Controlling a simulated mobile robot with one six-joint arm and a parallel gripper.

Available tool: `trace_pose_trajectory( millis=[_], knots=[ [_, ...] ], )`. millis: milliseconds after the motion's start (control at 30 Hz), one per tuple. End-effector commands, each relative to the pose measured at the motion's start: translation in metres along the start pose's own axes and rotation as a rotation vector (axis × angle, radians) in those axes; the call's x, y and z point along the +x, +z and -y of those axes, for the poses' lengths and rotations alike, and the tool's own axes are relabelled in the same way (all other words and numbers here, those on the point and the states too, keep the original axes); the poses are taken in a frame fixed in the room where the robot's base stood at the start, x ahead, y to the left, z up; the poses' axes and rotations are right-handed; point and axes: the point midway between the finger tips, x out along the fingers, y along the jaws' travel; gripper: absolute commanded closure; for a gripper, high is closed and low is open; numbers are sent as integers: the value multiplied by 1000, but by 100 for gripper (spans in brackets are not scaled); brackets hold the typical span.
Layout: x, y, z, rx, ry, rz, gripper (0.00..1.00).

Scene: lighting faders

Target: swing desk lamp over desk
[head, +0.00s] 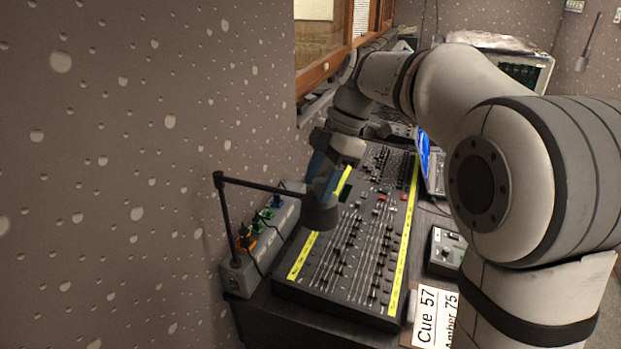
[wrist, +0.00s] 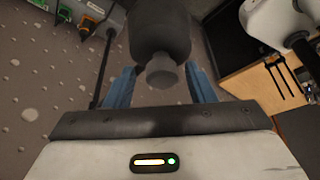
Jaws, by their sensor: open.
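The desk lamp has a thin dark post and a horizontal arm (head: 258,186) ending in a dark round head (head: 320,214). The post stands at the desk's left edge by the wall, and the head hangs over the left part of the mixing desk (head: 345,262). My gripper (head: 320,178) is right at the lamp head, its blue fingers pointing down. In the wrist view my gripper (wrist: 162,80) is open, with a blue finger on either side of the dark lamp head (wrist: 160,28). I cannot tell whether the fingers touch it.
A grey power strip (head: 270,236) with orange and green plugs runs along the wall beside the lamp. A laptop (head: 431,162), a small control box (head: 446,250) and a "Cue 57" card (head: 428,318) lie right of the mixing desk. The wall (head: 110,180) closes the left side.

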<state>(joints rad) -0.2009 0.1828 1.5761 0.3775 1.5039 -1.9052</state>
Motion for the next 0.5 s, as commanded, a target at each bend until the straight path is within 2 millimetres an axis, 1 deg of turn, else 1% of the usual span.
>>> trace_pose_trajectory(
  millis=[67,300,400,500],
  knots=[
    [-7,1,-1,1,1,0,50],
    [-49,2,-3,0,4,1,50],
    [-63,2,-3,1,3,1,50],
    [-72,2,-4,1,2,0,50]
  ],
)
